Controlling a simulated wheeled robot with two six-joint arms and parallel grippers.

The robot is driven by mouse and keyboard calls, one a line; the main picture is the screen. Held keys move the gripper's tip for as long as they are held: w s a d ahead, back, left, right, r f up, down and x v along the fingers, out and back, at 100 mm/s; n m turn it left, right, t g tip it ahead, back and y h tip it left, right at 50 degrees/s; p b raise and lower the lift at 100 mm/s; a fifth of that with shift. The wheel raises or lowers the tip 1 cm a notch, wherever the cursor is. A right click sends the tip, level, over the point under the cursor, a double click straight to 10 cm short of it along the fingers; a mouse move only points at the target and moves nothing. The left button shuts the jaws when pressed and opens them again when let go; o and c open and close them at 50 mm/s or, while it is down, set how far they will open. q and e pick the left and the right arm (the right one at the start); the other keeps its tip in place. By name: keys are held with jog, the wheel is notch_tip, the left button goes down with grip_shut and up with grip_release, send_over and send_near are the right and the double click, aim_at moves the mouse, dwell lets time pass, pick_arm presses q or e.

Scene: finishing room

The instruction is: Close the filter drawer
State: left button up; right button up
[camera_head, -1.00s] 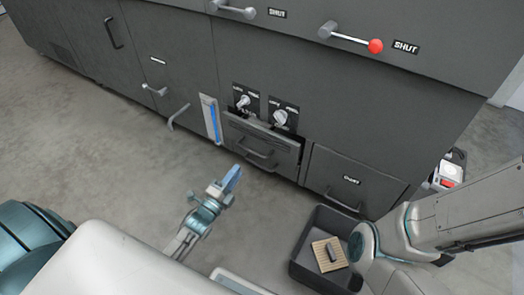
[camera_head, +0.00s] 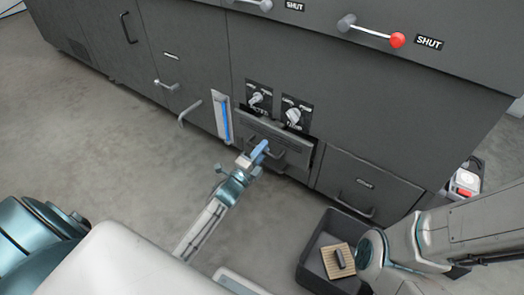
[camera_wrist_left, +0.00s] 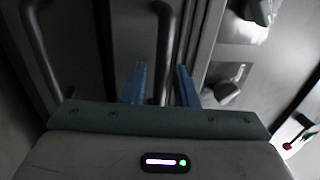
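The filter drawer (camera_head: 300,157) is a dark grey front low in the cabinet, below two knobs. It stands slightly out, with a dark gap along its top and right edge. My left gripper (camera_head: 262,150) is at the drawer's handle (camera_head: 281,161) and hides part of it. In the left wrist view, the blue fingers (camera_wrist_left: 161,88) are apart, and a handle bar (camera_wrist_left: 163,45) shows between them. Whether they touch it I cannot tell. My right arm is at the lower right; its gripper is not in view.
Above the drawer are two pale knobs (camera_head: 257,98) (camera_head: 293,116). A blue gauge strip (camera_head: 224,120) is to their left. A closed drawer (camera_head: 364,185) is to the right. A dark bin (camera_head: 308,262) with a slatted piece stands on the floor. Floor at left is clear.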

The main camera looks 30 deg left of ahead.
pick_arm(q)
grip_shut()
jog(key=x, duration=0.4)
jog(key=shift+w+f, duration=0.1)
jog(key=shift+f, duration=0.2)
jog(key=shift+o, duration=0.7)
grip_release()
jog(key=shift+w, duration=0.1)
jog(key=shift+f, duration=0.1)
jog(key=p+v, duration=0.3)
jog(key=v, duration=0.7)
jog(key=shift+s, duration=0.4)
